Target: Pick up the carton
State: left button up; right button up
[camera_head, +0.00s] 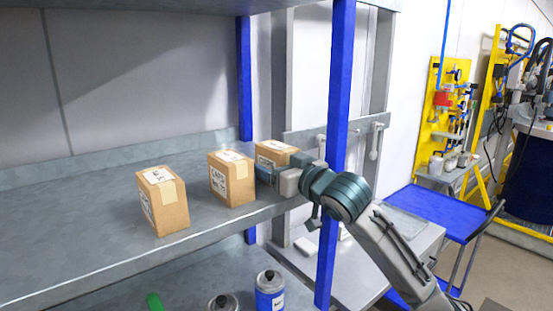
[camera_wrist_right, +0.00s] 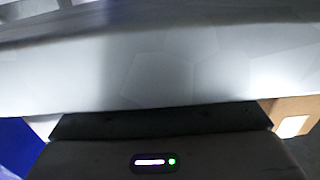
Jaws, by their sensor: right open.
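Three brown cartons stand in a row on the grey shelf (camera_head: 100,232) in the head view: the left carton (camera_head: 168,205), the middle carton (camera_head: 238,180) and the right carton (camera_head: 270,150). Each has white labels and pale tape. My right gripper (camera_head: 266,174) is open, low in front of the right carton and just right of the middle one. It hides the right carton's lower part. I cannot tell whether it touches a carton. In the right wrist view a piece of a carton (camera_wrist_right: 295,115) shows at the right edge. My left gripper is not in view.
A blue upright post (camera_head: 335,130) stands close to my right arm, and another blue post (camera_head: 244,80) stands behind. A lower shelf holds a blue-labelled can (camera_head: 270,291) and a grey-topped can (camera_head: 223,303). The upper shelf's left part is clear.

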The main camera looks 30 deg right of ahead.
aim_at(277, 146)
jog(key=c, duration=1.1)
jog(key=shift+r, duration=0.15)
jog(key=shift+c, duration=0.2)
jog(key=shift+r+b, duration=0.45)
jog(key=shift+r, duration=0.4)
jog(key=shift+r+b, duration=0.35)
jog(key=shift+r, duration=0.5)
jog(key=s+a+b, duration=0.2)
jog(key=s+b, duration=0.3)
jog(key=s, duration=0.2)
jog(key=s+a+r+b, duration=0.1)
jog(key=s+a+b, duration=0.2)
jog(key=s+b, duration=0.2)
jog(key=shift+s+a, duration=0.3)
jog(key=shift+s, duration=1.15)
jog(key=shift+r, duration=0.1)
